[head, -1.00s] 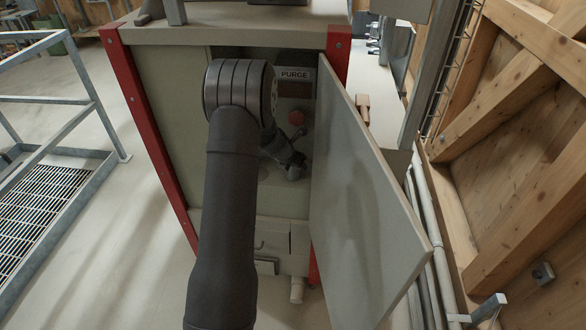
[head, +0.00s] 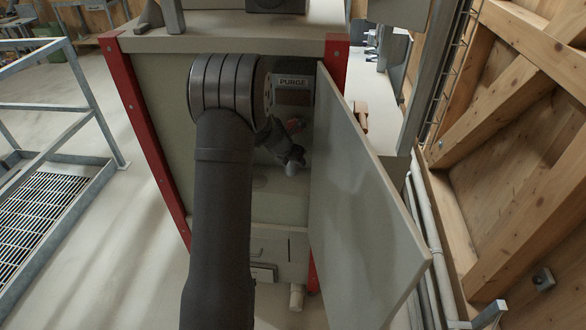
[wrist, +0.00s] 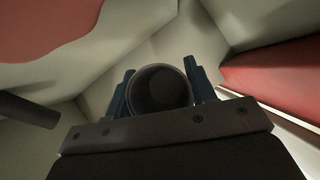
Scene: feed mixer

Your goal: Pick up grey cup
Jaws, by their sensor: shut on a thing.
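The grey cup (wrist: 162,90) sits between the two blue-grey fingers of my gripper (wrist: 160,88) in the wrist view, its round open mouth facing the camera. My gripper is shut on it. In the head view my gripper (head: 293,157) is inside the open cabinet, with a small light grey part of the cup (head: 291,169) showing at its tip. Much of the cabinet interior behind my arm is hidden.
The cabinet door (head: 362,190) stands open to the right of my gripper. A red cabinet post (head: 336,62) is close by. A railing (head: 85,95) stands left.

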